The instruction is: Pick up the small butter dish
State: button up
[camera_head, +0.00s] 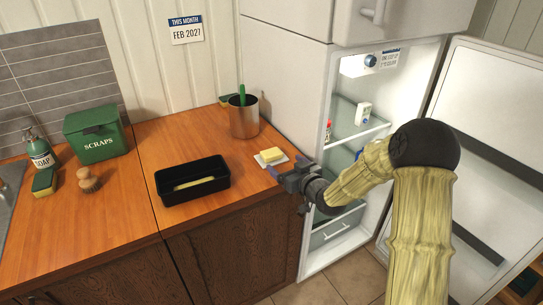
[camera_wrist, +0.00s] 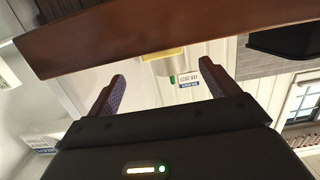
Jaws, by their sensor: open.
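The small butter dish (camera_head: 261,162) is a flat white dish with a yellow block of butter (camera_head: 271,155) on it. It sits near the right end of the wooden counter in the head view. My gripper (camera_head: 287,166) is just to its right at the counter's edge, apart from it. In the wrist view, which is upside down, my gripper (camera_wrist: 166,77) shows two spread fingers with nothing between them. The yellow butter (camera_wrist: 162,54) shows beyond the counter edge between the fingers; the dish is mostly hidden there.
The counter (camera_head: 235,183) also holds a black tray (camera_head: 163,197) with a yellowish item in it, a metal pot (camera_head: 243,120) with a green-handled item, and a green scraps bin (camera_head: 97,135). An open fridge (camera_head: 330,236) stands right of the counter.

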aim_at(275, 157)
jog(key=shift+x, duration=0.9)
jog(key=shift+p+x, duration=0.5)
jog(key=shift+x, duration=2.15)
jog(key=shift+s+a, duration=0.1)
jog(key=shift+a, duration=0.05)
jog(key=c, duration=1.3)
notch_tip(275, 157, up, 10)
